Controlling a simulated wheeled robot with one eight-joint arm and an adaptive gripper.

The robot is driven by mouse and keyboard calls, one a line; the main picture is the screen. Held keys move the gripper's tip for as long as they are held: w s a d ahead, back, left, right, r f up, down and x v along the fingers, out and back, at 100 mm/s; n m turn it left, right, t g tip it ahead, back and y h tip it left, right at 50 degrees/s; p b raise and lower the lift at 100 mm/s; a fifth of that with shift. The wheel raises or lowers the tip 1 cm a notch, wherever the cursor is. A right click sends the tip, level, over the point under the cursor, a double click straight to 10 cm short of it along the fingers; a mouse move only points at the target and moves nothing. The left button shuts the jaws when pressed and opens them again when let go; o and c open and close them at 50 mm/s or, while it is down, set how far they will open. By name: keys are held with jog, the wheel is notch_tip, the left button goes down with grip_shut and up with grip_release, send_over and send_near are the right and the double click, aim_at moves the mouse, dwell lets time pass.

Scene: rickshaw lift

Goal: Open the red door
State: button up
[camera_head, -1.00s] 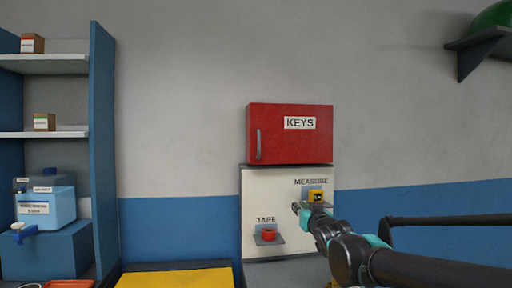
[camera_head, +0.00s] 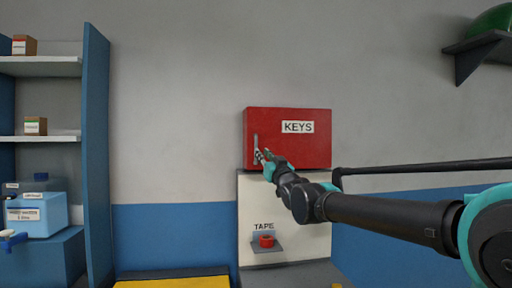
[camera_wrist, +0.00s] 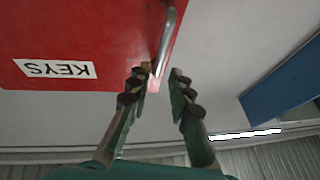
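The red door (camera_head: 288,150) is the front of a wall cabinet labelled KEYS, and it looks closed. Its vertical metal handle (camera_head: 256,143) is near the door's left edge. My gripper (camera_head: 259,156) is in front of the handle's lower end in the head view. In the wrist view the red door (camera_wrist: 90,30) appears upside down, with the handle (camera_wrist: 167,38) at its edge. My gripper (camera_wrist: 160,76) is open there, its two fingers spread apart. The handle's end is close to the fingertips, nearer the left finger. I cannot tell whether they touch.
Below the cabinet is a white panel (camera_head: 290,232) with a red tape roll (camera_head: 266,241) on a small holder. A blue shelf unit (camera_head: 97,150) stands at the left. A wall shelf (camera_head: 478,50) is at the upper right.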

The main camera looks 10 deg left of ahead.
aim_at(256, 159)
jog(key=x, duration=0.8)
jog(key=shift+c, duration=0.6)
grip_shut()
